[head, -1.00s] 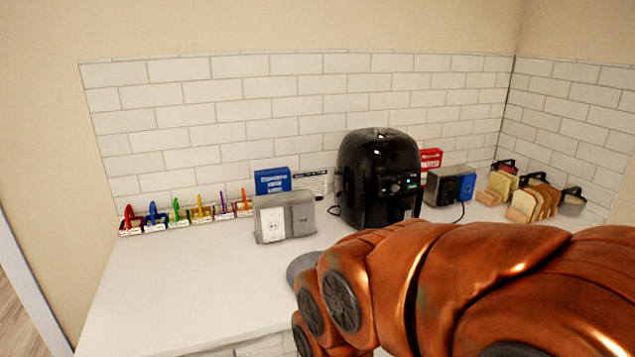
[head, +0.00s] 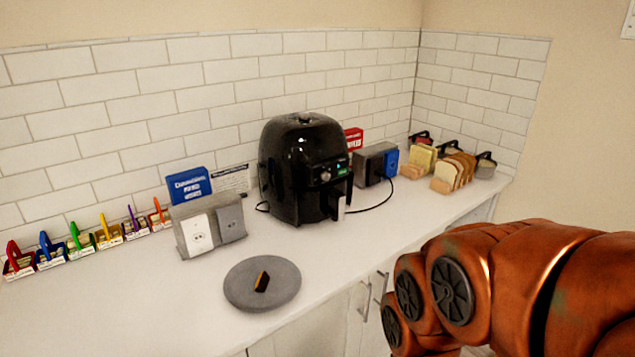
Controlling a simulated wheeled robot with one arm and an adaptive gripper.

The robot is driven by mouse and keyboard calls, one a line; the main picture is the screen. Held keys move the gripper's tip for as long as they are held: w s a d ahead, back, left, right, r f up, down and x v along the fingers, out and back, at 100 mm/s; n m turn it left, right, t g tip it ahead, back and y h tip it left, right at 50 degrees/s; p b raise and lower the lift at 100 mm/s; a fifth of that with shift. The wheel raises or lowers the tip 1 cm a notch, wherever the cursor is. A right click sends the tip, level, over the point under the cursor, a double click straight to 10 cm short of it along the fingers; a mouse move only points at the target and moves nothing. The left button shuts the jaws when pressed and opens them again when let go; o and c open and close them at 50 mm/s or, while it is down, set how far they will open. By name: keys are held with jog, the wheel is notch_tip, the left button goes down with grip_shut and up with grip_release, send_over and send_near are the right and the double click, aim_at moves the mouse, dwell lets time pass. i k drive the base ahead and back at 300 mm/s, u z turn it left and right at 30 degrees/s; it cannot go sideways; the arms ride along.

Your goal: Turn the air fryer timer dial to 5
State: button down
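The black air fryer (head: 285,180) stands upright on the white counter against the tiled wall, near the middle of the head view. Its front faces right and toward me. A small silver dial (head: 325,176) shows on the upper front, with a small lit spot and a green mark beside it. The dial's numbers are too small to read. The basket handle (head: 339,204) juts out below. My copper-coloured arm fills the lower right, in front of the counter and apart from the fryer. My gripper is not visible.
A grey round plate (head: 240,286) with a small dark and orange item (head: 262,281) lies near the counter's front edge. A grey outlet box (head: 207,228) stands left of the fryer, another (head: 371,164) right.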

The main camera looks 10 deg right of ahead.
aim_at(324, 176)
jog(key=k, duration=1.3)
jog(key=u, duration=0.65)
jog(key=i, duration=1.3)
jog(key=z, duration=0.3)
